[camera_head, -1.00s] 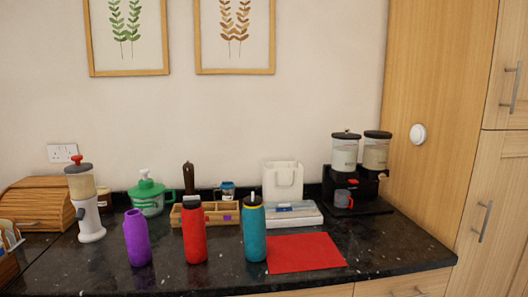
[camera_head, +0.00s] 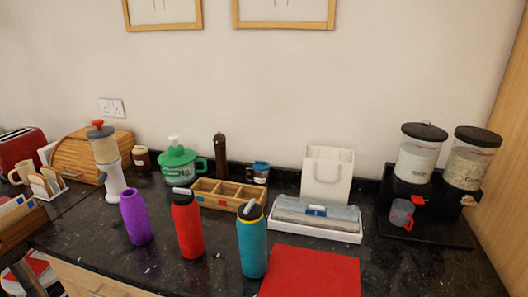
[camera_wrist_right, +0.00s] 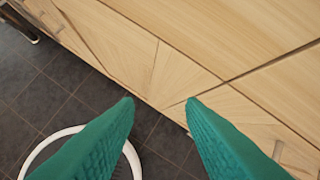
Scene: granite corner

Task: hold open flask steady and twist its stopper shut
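Three flasks stand upright on the black counter. The purple flask (camera_head: 135,217) is at the left and shows no stopper on its mouth. The red flask (camera_head: 187,226) in the middle has a dark cap with a light grey part on top. The teal flask (camera_head: 252,242) at the right has a dark cap with a pale and yellow part. I cannot make out a loose stopper. In the right wrist view my right gripper (camera_wrist_right: 160,101) has two green fingers spread apart with nothing between them, over the floor and wooden cabinet fronts. My left gripper is not in view.
A red mat (camera_head: 312,272) lies right of the teal flask. Behind the flasks are a wooden tray (camera_head: 228,206), a green-lidded jar (camera_head: 180,172) and a white tray (camera_head: 318,229). A dispenser (camera_head: 114,180) stands behind the purple flask. Two dispensers (camera_head: 418,155) stand at the right.

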